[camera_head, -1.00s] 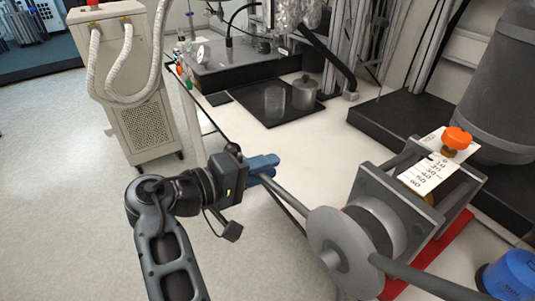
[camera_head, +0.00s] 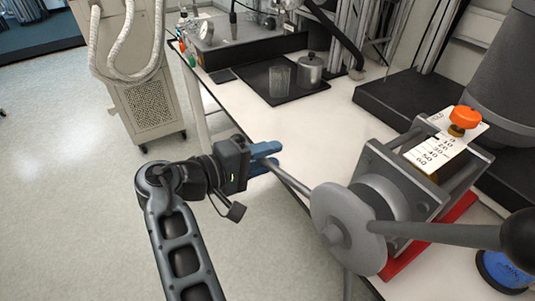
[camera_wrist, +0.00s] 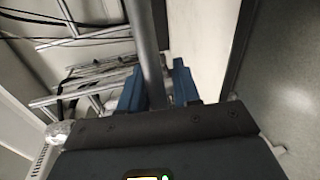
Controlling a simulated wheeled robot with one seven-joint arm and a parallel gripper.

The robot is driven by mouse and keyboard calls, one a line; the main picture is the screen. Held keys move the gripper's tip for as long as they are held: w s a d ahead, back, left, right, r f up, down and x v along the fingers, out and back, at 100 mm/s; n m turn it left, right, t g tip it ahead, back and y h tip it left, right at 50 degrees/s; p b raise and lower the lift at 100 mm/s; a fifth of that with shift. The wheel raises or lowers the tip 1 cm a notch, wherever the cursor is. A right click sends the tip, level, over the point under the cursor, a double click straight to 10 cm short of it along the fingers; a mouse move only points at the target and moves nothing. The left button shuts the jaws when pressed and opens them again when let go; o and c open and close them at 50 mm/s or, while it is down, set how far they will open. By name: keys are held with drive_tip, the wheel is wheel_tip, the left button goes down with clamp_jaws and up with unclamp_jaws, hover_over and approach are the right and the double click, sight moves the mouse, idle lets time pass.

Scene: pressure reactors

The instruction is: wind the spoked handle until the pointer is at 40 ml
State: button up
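The spoked handle (camera_head: 338,222) has a round grey hub disc and grey spokes. One spoke points up and left to my gripper (camera_head: 266,158). Another runs right to a black knob (camera_head: 524,236), and one points down. My gripper's blue fingers lie on both sides of the upper-left spoke near its outer end. In the wrist view the spoke (camera_wrist: 150,85) runs between the fingers, close to both. The white scale card (camera_head: 447,150) bears numbers from about 10 to 60, beside an orange knob (camera_head: 464,117). I cannot make out the pointer or its reading.
The handle's grey metal frame (camera_head: 395,168) stands on a red base (camera_head: 415,250) on the white bench (camera_head: 310,135). A blue-topped object (camera_head: 500,268) is at lower right. A black tray (camera_head: 268,92) with a beaker and a metal pot is farther back. Floor at left is clear.

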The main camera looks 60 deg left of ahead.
drive_tip(key=shift+o, duration=0.7)
drive_tip(key=s+r+b, duration=0.1)
drive_tip(key=s, duration=0.6)
drive_tip(key=shift+s+a+r, duration=0.15)
drive_tip(key=shift+s+r, duration=0.1)
drive_tip(key=shift+s, duration=0.05)
